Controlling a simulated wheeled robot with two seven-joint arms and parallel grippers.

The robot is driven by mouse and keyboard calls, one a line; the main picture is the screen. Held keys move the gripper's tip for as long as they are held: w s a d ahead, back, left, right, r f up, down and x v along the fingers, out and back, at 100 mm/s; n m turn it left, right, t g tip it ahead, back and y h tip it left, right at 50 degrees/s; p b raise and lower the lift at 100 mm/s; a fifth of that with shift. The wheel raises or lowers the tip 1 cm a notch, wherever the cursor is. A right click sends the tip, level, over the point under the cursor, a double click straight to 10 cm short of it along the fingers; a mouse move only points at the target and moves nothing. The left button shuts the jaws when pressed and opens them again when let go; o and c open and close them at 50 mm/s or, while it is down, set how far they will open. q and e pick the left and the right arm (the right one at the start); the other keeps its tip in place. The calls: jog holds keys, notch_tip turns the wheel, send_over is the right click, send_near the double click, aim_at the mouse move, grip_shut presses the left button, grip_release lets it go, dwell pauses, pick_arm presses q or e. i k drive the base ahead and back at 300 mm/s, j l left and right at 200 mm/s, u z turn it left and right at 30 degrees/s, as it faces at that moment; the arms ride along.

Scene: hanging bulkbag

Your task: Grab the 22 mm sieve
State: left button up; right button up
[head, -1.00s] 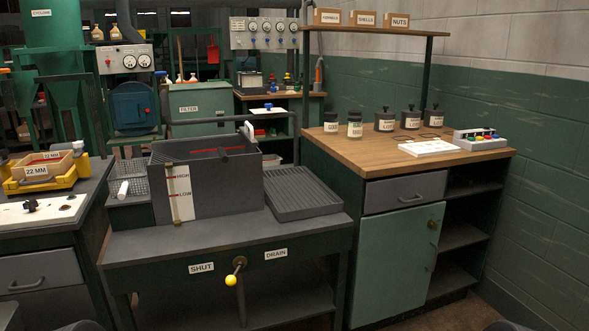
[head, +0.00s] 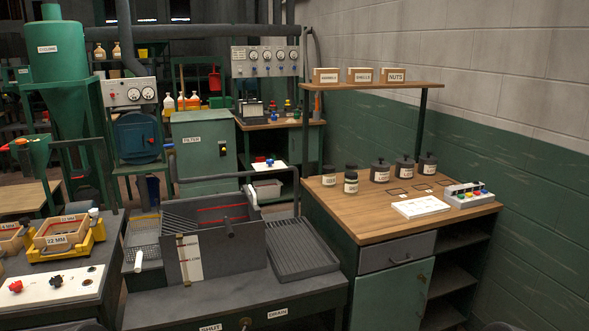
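The 22 mm sieve (head: 60,239) is a wooden-framed tray with a white "22 MM" label on its front, at the left of the head view. It sits in a yellow cradle (head: 88,247) on the left bench. A red line shows inside its frame. Another wooden-framed sieve (head: 9,240) stands to its left, cut off by the picture edge; its label is too small to read surely. Neither gripper is in view, and nothing is seen touching the sieve.
A wooden-topped cabinet (head: 385,228) with jars stands at the right.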

aim_at(62, 236)
jog(key=u, duration=1.35)
jog(key=i, duration=1.05)
jog(key=i+z, duration=0.15)
jog(key=z, duration=1.15)
